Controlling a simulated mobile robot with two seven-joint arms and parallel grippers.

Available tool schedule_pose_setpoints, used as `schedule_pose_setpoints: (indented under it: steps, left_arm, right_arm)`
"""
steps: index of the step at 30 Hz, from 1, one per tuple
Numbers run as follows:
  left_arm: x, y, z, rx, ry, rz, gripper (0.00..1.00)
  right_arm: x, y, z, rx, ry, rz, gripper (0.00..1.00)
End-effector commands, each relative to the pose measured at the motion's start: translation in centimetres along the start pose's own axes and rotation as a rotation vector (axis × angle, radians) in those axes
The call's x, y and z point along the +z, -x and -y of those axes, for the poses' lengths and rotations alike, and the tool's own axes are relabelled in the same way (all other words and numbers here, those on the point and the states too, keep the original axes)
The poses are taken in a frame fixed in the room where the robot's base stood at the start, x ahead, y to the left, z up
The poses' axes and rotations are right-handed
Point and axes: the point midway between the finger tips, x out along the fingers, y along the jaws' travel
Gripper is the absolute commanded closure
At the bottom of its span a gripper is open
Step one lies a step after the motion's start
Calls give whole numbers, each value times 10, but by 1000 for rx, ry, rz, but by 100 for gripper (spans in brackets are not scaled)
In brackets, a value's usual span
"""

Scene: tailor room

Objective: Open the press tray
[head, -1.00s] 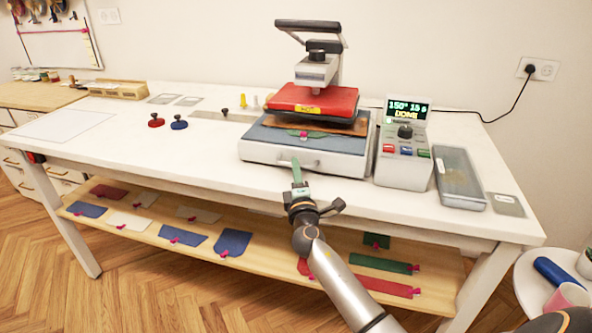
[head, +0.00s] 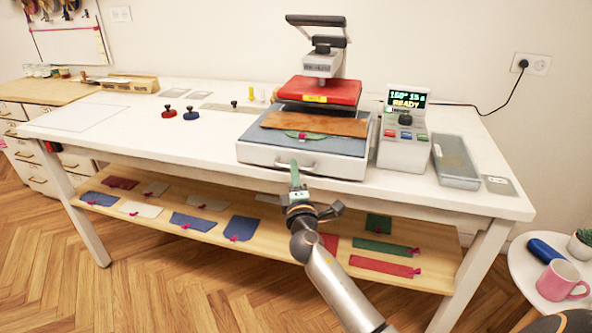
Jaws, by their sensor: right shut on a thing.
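The heat press (head: 322,62) stands on the white worktable, with its red upper plate (head: 320,91) raised. Its white press tray (head: 262,155) sticks out toward me from beneath the red plate. On the tray's blue-grey pad lies a brown leather piece (head: 335,126), with a small green patch and a pink tab (head: 303,135) at its front edge. My right gripper (head: 295,174) is at the tray's front handle (head: 312,166) and shut on it; the fingers hide part of the handle. My left gripper is not in view.
Red (head: 168,113) and blue (head: 191,114) knobbed stamps sit to the left. A lower shelf (head: 275,257) holds coloured pieces. A round side table with a pink mug (head: 561,280) is at right.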

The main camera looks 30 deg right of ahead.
Motion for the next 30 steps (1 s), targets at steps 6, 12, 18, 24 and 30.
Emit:
schedule_pose_setpoints:
  steps: [6,12,18,24,30]
  left_arm:
    - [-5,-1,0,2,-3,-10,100]
    - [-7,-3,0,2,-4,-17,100]
    - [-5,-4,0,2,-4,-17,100]
    - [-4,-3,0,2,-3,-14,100]
    - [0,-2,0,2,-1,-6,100]
  right_arm:
    - [-14,34,-5,-3,-3,-2,100]
    - [-29,69,-12,-3,-3,-1,100]
    - [-37,90,-17,-1,-1,-1,100]
    - [-40,97,-19,-2,0,0,100]
    - [-41,98,-19,-1,0,0,100]
